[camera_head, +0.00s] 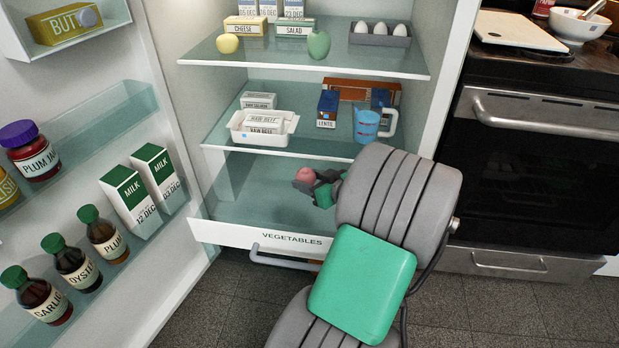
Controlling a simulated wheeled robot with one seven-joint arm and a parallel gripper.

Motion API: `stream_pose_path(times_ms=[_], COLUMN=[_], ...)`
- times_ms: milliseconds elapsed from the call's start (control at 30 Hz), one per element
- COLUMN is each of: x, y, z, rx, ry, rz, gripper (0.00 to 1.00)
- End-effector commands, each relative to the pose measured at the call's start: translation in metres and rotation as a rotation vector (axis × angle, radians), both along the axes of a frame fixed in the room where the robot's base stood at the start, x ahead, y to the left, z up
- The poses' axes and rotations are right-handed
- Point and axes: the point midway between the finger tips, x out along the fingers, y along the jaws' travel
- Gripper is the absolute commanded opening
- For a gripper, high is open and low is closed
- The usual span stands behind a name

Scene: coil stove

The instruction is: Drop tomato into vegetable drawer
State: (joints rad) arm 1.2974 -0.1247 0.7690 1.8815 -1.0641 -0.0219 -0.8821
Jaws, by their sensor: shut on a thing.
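The tomato (306,174) is a small pinkish-red round thing, partly covered by my gripper. My gripper (308,183) is grey and green and is shut on the tomato. It holds it in the area of the vegetable drawer at the bottom of the fridge. The vegetable drawer (292,238) has a white front labelled VEGETABLES and a grey handle, and its bottom looks empty on the left. I cannot tell how high the tomato is above the drawer floor. My arm hides the drawer's right part.
The open fridge door (175,245) with bottles and milk cartons stands at left. An oven (535,160) stands at right.

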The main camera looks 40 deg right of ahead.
Motion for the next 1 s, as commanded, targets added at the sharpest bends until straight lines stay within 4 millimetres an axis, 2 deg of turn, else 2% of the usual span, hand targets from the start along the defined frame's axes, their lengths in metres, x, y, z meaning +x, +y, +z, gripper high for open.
stream_pose_path(times_ms=[100,133,400,733,1000], x=[0.000,0.000,0.000,-0.006,-0.054], y=[0.000,0.000,0.000,0.000,0.001], z=[0.001,0.001,0.001,0.005,0.027], rx=[-0.001,-0.001,0.000,-0.001,0.000], ry=[-0.001,-0.001,-0.001,0.000,-0.001], rz=[0.000,0.000,0.000,-0.002,-0.007], gripper=[0.06,0.51,0.73,0.74,0.74])
